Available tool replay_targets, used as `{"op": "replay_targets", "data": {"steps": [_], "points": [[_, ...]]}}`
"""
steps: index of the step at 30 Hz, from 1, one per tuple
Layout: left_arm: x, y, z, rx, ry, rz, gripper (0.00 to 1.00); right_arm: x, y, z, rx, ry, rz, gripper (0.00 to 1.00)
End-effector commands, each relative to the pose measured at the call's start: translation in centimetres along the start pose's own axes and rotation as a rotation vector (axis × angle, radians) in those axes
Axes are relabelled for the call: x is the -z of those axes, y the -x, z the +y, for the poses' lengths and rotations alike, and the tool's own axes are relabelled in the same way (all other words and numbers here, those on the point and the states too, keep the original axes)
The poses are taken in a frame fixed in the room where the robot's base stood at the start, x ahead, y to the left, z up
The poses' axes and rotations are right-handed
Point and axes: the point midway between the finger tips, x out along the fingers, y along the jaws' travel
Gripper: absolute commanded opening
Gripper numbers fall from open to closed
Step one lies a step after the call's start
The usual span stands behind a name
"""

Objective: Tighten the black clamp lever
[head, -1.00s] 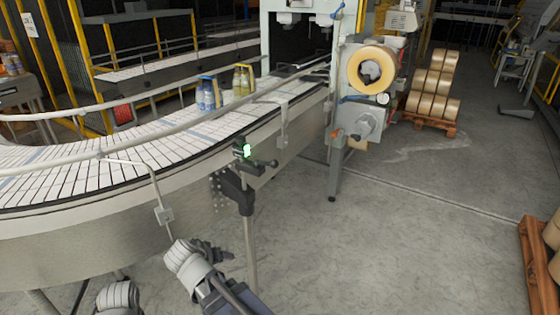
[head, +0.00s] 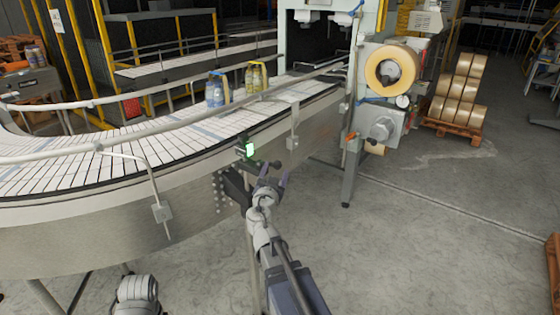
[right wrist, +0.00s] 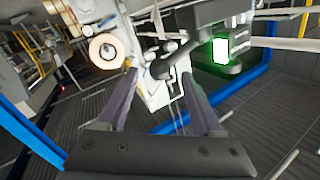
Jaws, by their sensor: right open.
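The black clamp lever (head: 275,163) sticks out to the right from a black bracket on a post beside the conveyor, just below a sensor with a green-lit face (head: 249,150). My right gripper (head: 272,180) is open, close to the lever and just below it in the head view. In the right wrist view the lever (right wrist: 160,68) shows between the two spread fingertips of the gripper (right wrist: 156,76), and I cannot tell whether they touch it. The lit sensor (right wrist: 221,51) is right of the fingers there.
The curved conveyor (head: 130,150) with its guard rails runs behind the post. Two bottle packs (head: 216,92) stand on it. A machine with a tape roll (head: 393,67) stands to the right. The floor right of the post is clear.

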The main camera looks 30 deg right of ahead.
Motion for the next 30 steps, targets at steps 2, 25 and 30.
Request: {"op": "replay_targets", "data": {"steps": [2,25,30], "points": [[0.0,0.0,0.0,0.0,0.0,0.0,0.5,0.0,-0.9,-0.1,-0.001,0.0,0.0,0.68],[0.0,0.0,0.0,0.0,0.0,0.0,0.5,0.0,-7.3,0.0,-0.001,0.0,-0.001,0.67],[0.0,0.0,0.0,0.0,0.0,0.0,0.5,0.0,-7.3,0.0,-0.001,0.0,-0.001,0.48]]}}
